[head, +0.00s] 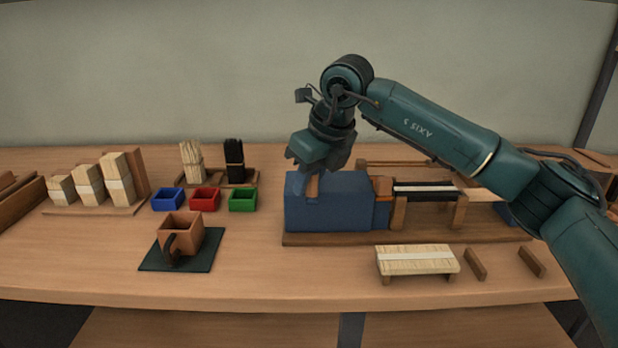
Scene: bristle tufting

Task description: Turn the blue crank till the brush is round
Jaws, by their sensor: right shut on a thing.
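The tufting machine is a blue housing (330,212) on a wooden base, right of the table's middle. My right gripper (311,172) comes down over the housing's top left. It is shut on a short brown wooden grip (313,188), which looks like the crank's handle. The gripper hides most of the crank, so its blue arm and angle cannot be made out. Right of the housing, the brush (425,189) shows as a straight strip with a pale band and dark bands, between wooden supports. It looks flat from here. My left gripper is not in view.
Pale bristle bundles (89,184) stand at the left. A brush block (417,261) lies in front. The front left table is clear.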

